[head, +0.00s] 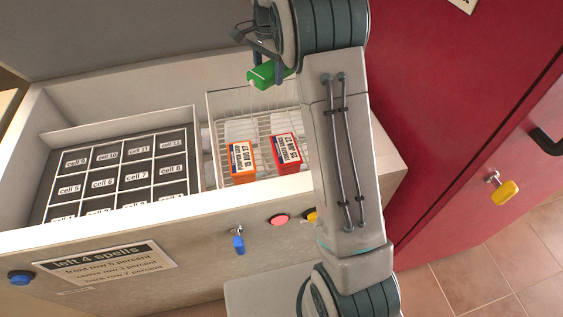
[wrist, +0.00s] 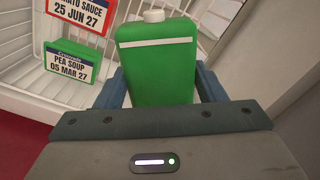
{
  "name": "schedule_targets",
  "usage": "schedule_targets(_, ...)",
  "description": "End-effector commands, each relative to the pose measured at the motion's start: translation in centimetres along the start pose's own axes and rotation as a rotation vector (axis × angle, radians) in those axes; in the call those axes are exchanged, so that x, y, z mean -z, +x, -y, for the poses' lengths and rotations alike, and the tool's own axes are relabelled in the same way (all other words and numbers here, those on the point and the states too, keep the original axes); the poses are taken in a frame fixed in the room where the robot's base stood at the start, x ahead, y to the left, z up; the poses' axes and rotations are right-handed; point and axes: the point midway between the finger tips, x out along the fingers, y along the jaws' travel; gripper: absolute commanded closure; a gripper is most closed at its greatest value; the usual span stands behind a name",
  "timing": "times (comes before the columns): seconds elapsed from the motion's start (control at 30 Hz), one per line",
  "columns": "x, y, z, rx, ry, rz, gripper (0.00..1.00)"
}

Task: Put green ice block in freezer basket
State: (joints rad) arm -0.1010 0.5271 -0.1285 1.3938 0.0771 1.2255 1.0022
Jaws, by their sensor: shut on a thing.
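My gripper (head: 268,62) is shut on the green ice block (head: 263,75), holding it above the far part of the freezer basket (head: 222,100). In the wrist view the green ice block (wrist: 157,62), with a white cap and a pale stripe, sits between the two blue-grey fingers of my gripper (wrist: 158,86). The white wire basket (wrist: 22,60) lies behind and to the left of the block there. My arm hides the basket's right part in the head view.
An orange box (head: 241,160) and a red box (head: 286,152) stand in the basket. The wrist view also shows a green pea soup box (wrist: 74,62) and the red-labelled sauce box (wrist: 82,12). A black grid of labelled cells (head: 110,180) lies left. A red cabinet (head: 440,120) stands right.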

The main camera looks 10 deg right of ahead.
Motion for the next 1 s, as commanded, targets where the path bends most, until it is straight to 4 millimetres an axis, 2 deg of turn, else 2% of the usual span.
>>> schedule_targets(0.03, 0.2, 0.9, 0.2, 0.003, 0.032, -0.004, 0.68)
schedule_targets(0.27, 0.4, 0.6, 0.3, -0.002, 0.129, -0.009, 0.68)
schedule_targets(0.37, 0.4, 1.2, 0.3, -0.004, 0.14, -0.009, 0.68)
schedule_targets(0.47, 0.4, 3.2, 0.3, -0.007, 0.142, -0.007, 0.68)
schedule_targets(0.7, 0.4, 9.4, 0.3, -0.007, 0.14, -0.007, 0.68)
schedule_targets(0.8, 0.4, 11.1, 0.3, -0.005, 0.14, -0.008, 0.68)
schedule_targets(1.0, 0.4, 12.8, 0.3, -0.005, 0.14, -0.008, 0.68)
